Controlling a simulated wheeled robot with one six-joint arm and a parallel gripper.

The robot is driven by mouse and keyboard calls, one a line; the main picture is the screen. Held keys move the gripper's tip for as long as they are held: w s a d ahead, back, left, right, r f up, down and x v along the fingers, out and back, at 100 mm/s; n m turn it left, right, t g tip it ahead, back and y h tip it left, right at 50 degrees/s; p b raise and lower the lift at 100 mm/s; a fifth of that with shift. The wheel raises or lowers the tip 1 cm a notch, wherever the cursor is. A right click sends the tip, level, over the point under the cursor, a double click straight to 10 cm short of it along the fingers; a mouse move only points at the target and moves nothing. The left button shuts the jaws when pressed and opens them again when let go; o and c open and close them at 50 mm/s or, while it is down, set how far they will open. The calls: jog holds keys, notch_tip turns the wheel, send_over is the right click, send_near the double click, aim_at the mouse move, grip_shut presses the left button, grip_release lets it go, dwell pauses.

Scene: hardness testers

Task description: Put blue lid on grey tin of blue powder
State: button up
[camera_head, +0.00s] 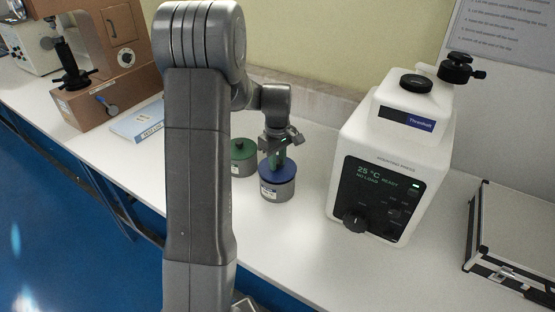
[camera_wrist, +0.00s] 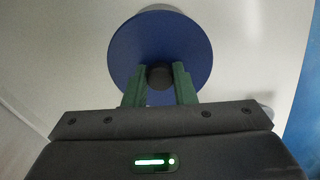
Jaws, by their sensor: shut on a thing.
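The blue lid (camera_head: 275,174) is on top of the grey tin (camera_head: 277,191), which stands upright on the white bench. The lid looks level and covers the tin's mouth, so any powder inside is hidden. Whether it is fully seated I cannot tell. In the wrist view the blue lid (camera_wrist: 140,45) is a round disc with a dark knob (camera_wrist: 160,76) near its middle. My gripper (camera_wrist: 160,80) has green fingers shut on this knob. In the head view my gripper (camera_head: 276,160) comes down onto the lid from above.
A green-lidded tin (camera_head: 242,157) stands close behind and left of the grey tin. A white tester (camera_head: 392,160) with a display stands to the right, and a silver case (camera_head: 515,240) farther right.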

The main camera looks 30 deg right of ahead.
jog(key=shift+f+b, duration=0.35)
jog(key=shift+f, duration=0.25)
dwell(0.3)
jog(key=o, duration=1.1)
jog(key=shift+c, duration=0.2)
notch_tip(320, 180, up, 14)
jog(key=shift+f, duration=0.15)
